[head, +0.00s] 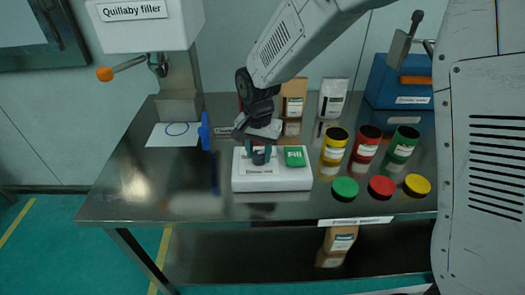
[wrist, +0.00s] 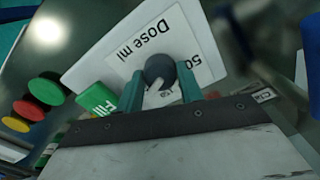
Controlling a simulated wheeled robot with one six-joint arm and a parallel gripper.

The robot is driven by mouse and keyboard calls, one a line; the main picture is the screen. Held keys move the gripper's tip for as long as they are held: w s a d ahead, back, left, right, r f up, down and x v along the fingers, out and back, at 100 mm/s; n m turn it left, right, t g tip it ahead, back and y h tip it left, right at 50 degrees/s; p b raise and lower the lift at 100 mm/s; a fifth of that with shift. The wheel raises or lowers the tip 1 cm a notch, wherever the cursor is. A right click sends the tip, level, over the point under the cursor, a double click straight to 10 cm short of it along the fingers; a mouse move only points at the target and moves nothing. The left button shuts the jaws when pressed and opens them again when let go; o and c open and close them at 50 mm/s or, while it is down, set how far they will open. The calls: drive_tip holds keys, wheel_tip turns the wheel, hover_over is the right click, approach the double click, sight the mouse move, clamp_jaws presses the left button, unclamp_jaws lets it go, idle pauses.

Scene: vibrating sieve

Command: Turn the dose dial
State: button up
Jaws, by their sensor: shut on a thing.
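The dose dial is a dark round knob (wrist: 160,72) with a pale pointer mark, on a white box (head: 262,184) on the steel table. Its label in the wrist view begins "Dose ml" (wrist: 152,42). A green button marked "Fill" (head: 295,156) is to the right of the dial in the head view. My gripper (head: 261,152) comes down over the box from above. In the wrist view its two green fingers (wrist: 160,88) are shut on the dial, one on each side. In the head view the dial is partly hidden by the fingers.
Yellow (head: 335,145), red (head: 367,143) and green (head: 403,144) jars stand right of the box, with green (head: 345,188), red (head: 382,186) and yellow (head: 417,184) lids before them. A blue upright object (head: 204,132) and a marked sheet (head: 174,134) are at left. Bags stand behind.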

sight(259, 154)
drive_tip(key=shift+s+f, duration=0.1)
idle(0.3)
drive_tip(key=o, duration=1)
drive_tip(key=shift+r, duration=0.45)
wheel_tip(259, 154, up, 7)
